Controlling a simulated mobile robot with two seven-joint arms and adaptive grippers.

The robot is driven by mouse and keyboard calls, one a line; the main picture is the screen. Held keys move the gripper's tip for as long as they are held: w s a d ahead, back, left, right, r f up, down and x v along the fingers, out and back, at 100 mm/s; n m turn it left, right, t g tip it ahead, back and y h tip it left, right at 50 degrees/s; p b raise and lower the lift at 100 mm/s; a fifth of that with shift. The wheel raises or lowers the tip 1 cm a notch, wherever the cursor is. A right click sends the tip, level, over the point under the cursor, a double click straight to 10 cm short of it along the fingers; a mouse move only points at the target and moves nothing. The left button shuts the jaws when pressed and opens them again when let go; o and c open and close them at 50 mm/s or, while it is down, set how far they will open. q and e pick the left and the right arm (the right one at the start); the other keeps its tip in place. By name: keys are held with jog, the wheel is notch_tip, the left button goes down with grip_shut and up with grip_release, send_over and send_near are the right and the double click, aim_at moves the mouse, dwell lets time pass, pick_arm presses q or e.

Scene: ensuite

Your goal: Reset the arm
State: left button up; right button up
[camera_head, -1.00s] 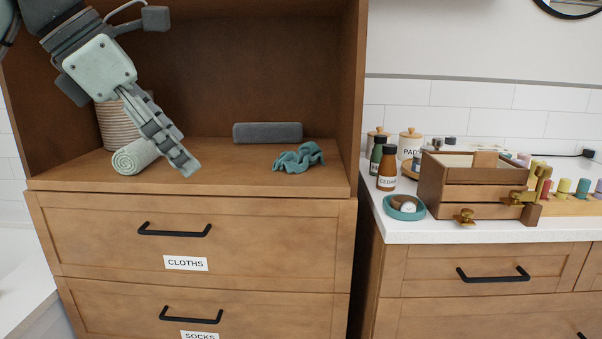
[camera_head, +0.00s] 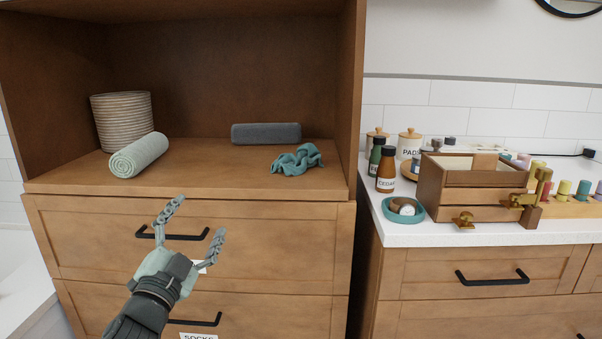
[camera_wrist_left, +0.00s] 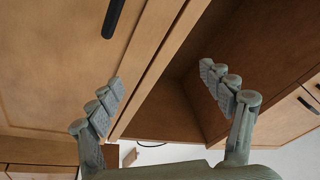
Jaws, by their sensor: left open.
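My left gripper (camera_head: 196,220) is open and empty. In the head view it is in front of the upper drawer (camera_head: 95,238), its fingers spread and pointing up. It covers most of the CLOTHS label and part of the drawer's handle; I cannot tell whether it touches them. In the left wrist view the open fingers (camera_wrist_left: 165,85) show with nothing between them, with the cabinet's wooden front (camera_wrist_left: 50,70) beyond. My right gripper is in neither view.
A rolled green towel (camera_head: 139,155), a ribbed basket (camera_head: 122,118), a grey block (camera_head: 266,133) and a crumpled teal cloth (camera_head: 297,160) lie on the open shelf (camera_head: 215,180). The white counter (camera_head: 420,234) at the right holds a wooden box (camera_head: 470,194), bottles and a teal dish (camera_head: 404,215).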

pick_arm(q)
jog(key=s+a+f+n+g+y, duration=0.2)
jog(key=s+f+g, duration=0.1)
jog(key=f, duration=0.5)
jog(key=s+a+f+n+g+y, duration=0.1)
jog(key=s+a+f+n+g, duration=0.15)
jog(key=f, duration=0.55)
jog(key=s+a+f+n+g+y, duration=0.2)
jog(key=s+f+g, duration=0.15)
jog(key=f, duration=0.55)
jog(key=s+f+n+g, duration=0.1)
jog(key=s+f+g, duration=0.3)
jog(key=s+f, duration=0.4)
jog(key=s+f+n+g, duration=0.2)
jog(key=s+f+g, duration=0.2)
jog(key=s+f, duration=0.5)
jog(key=s, duration=0.5)
jog(key=shift+s+a, duration=0.25)
jog(key=shift+n, duration=0.25)
